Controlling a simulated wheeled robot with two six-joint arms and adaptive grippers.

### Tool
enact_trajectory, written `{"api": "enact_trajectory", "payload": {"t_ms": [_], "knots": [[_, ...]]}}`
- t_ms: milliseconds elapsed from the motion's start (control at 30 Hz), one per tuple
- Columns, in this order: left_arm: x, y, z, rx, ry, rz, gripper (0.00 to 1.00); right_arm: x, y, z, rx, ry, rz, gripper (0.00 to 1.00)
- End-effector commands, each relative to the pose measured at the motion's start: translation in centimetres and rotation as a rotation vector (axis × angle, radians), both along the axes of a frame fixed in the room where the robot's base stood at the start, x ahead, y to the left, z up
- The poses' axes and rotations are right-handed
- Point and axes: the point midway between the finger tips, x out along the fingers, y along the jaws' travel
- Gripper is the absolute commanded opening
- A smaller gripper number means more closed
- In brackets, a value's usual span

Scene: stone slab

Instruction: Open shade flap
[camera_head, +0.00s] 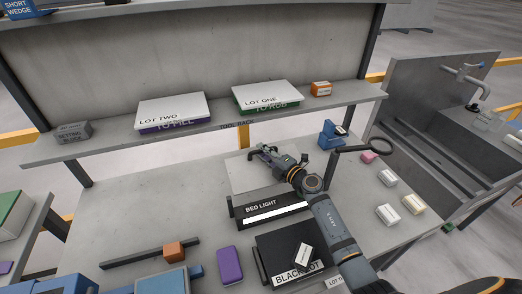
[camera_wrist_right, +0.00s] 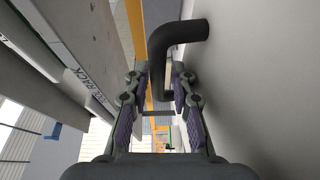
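The black unit labelled BED LIGHT (camera_head: 290,202) sits mid-bench with a bright strip along its front. A pale grey flat panel (camera_head: 250,178), which looks like the shade flap, lies behind the label; I cannot tell its exact angle. A bent black handle (camera_wrist_right: 181,35) comes off a grey surface in the right wrist view. My right gripper (camera_head: 268,155) is at the panel's far edge, below the shelf. In the wrist view its purple-padded fingers (camera_wrist_right: 158,105) are apart, with the handle's bend ahead of and partly between them. Contact is unclear. My left gripper is not in view.
A BLACKOUT unit (camera_head: 275,258) stands in front. Small blocks lie at right; a purple block (camera_head: 229,265) is at front.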

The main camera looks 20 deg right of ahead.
Motion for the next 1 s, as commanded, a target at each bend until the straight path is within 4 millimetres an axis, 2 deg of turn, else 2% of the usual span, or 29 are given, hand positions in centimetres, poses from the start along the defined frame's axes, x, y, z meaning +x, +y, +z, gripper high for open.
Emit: {"api": "enact_trajectory", "payload": {"t_ms": [33, 133, 400, 600, 1000], "knots": [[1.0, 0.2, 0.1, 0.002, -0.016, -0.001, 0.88, 0.5, 0.2, 0.0, 0.0, 0.0, 0.0, 0.24], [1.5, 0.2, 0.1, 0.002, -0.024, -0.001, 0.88, 1.1, 0.5, 0.0, -0.001, 0.0, 0.0, 0.24], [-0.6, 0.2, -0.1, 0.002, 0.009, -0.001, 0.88, 1.2, 0.6, -0.1, -0.001, 0.0, 0.0, 0.24], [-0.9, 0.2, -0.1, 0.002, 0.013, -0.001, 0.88, 1.2, 0.6, -0.1, -0.001, 0.0, 0.0, 0.0], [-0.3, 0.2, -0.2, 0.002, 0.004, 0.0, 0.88, 1.2, 0.5, -0.1, -0.001, -0.002, 0.0, 0.0]]}}
